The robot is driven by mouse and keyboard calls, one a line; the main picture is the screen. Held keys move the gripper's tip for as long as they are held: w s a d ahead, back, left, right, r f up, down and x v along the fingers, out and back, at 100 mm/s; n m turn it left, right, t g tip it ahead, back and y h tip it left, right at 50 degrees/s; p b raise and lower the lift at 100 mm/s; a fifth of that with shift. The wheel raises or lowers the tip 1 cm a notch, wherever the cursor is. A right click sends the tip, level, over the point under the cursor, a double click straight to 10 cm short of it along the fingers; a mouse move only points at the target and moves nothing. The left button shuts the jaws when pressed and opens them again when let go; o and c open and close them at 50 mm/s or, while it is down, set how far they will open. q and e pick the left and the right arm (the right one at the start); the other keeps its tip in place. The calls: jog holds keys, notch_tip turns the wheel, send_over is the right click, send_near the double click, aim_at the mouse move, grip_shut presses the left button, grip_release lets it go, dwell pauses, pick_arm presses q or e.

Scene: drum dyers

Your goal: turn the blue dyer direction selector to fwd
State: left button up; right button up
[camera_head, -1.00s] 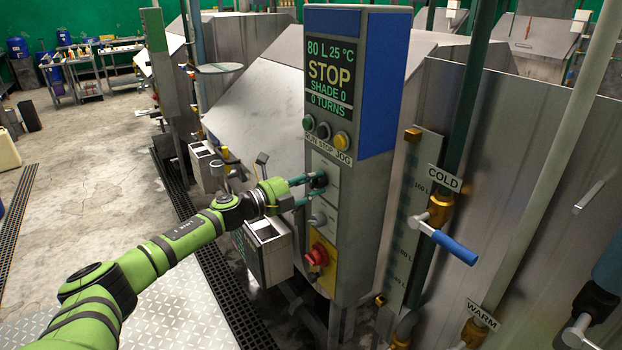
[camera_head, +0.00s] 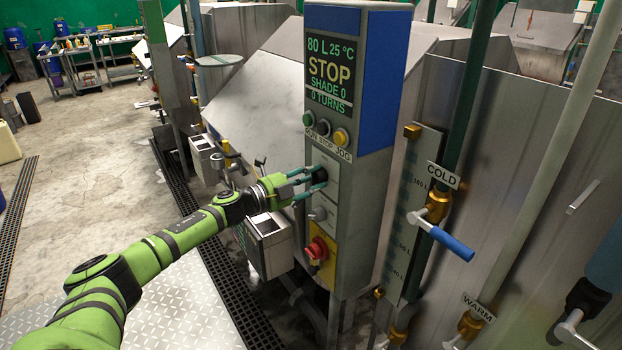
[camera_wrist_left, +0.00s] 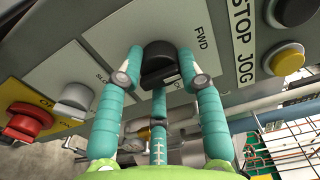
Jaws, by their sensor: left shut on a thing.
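The blue dyer's control column (camera_head: 376,110) stands at the centre of the head view, with a blue upper panel and a screen (camera_head: 330,75) reading STOP. Its direction selector (camera_wrist_left: 158,65) is a black knob on a pale plate; the label FWD (camera_wrist_left: 202,45) shows beside it in the left wrist view. In the left wrist view the fingertips (camera_wrist_left: 160,78) flank the knob. The fingers partly hide the knob in the head view. My right gripper is not in view.
Above the knob are green, dark and yellow buttons (camera_head: 324,127). Below are a grey knob (camera_head: 318,213) and a red switch (camera_head: 317,249) on yellow. The COLD valve's blue handle (camera_head: 453,244) juts out at right. A grey box (camera_head: 268,245) stands left of the column.

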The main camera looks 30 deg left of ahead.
pick_arm(q)
jog(key=shift+s+d+f, duration=0.1)
jog(key=shift+d+f, duration=0.15)
jog(key=shift+f, duration=0.05)
jog(key=o, duration=1.1)
jog(key=shift+c, duration=0.2)
jog(key=shift+o, duration=0.4)
jog(key=shift+r, duration=0.15)
jog(key=shift+r, duration=0.1)
jog(key=shift+s+a, duration=0.3)
jog(key=shift+a, duration=0.05)
jog(key=v, duration=1.1)
jog(key=shift+d, duration=0.2)
jog(key=shift+s, duration=0.15)
